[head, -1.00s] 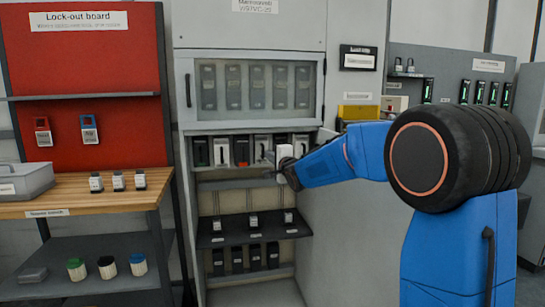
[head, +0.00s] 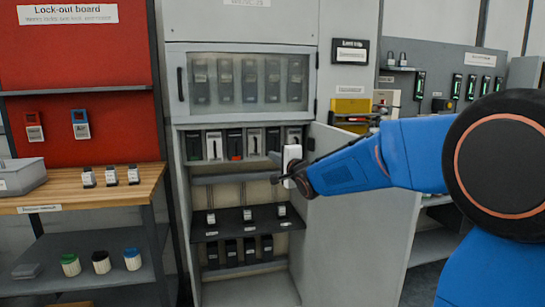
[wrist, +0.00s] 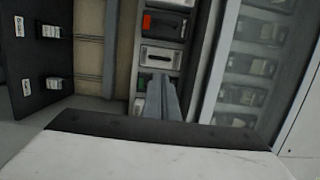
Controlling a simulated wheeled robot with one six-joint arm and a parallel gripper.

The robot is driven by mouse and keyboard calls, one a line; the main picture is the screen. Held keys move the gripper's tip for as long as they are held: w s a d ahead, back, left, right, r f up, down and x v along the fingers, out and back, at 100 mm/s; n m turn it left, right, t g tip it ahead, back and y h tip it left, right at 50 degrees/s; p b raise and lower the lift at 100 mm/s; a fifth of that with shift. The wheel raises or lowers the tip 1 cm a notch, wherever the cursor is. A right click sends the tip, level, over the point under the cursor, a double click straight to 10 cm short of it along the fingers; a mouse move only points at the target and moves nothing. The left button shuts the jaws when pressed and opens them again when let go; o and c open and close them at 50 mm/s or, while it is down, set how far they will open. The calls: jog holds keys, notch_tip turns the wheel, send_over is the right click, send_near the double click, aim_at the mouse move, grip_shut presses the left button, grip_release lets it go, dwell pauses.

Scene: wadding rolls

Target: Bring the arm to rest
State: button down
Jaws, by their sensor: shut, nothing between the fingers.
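My gripper (head: 274,168) is in front of the open cabinet (head: 340,190), level with the lower edge of its row of breaker modules. Its fingers point left toward the cabinet interior. In the wrist view the fingers (wrist: 163,98) are together, with nothing visible between them. They overlap the module row in the picture; I cannot tell whether they touch it. My blue arm reaches in from the right, bent and raised.
The breaker row (head: 234,144) sits below a glazed panel (head: 245,84). A shelf (head: 215,232) with small modules is below. A wooden bench (head: 60,190) and red lock-out board (head: 70,130) stand left. A grey panel (head: 440,90) is at right.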

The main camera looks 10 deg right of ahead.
jog(key=s+d+f+n+g+h, duration=0.1)
jog(key=s+f+n+g, duration=0.3)
jog(key=s, duration=1.2)
jog(key=s+d+f+n+g+h, duration=0.1)
jog(key=s+d+f+n+g, duration=0.2)
jog(key=s+f+n, duration=0.3)
jog(key=s+d+f+n+g+h, duration=0.1)
jog(key=s+f+n+g, duration=0.4)
jog(key=s+f, duration=0.7)
jog(key=s+d, duration=0.1)
jog(key=s, duration=1.5)
jog(key=shift+f+n+g, duration=0.25)
jog(key=shift+n+g, duration=0.15)
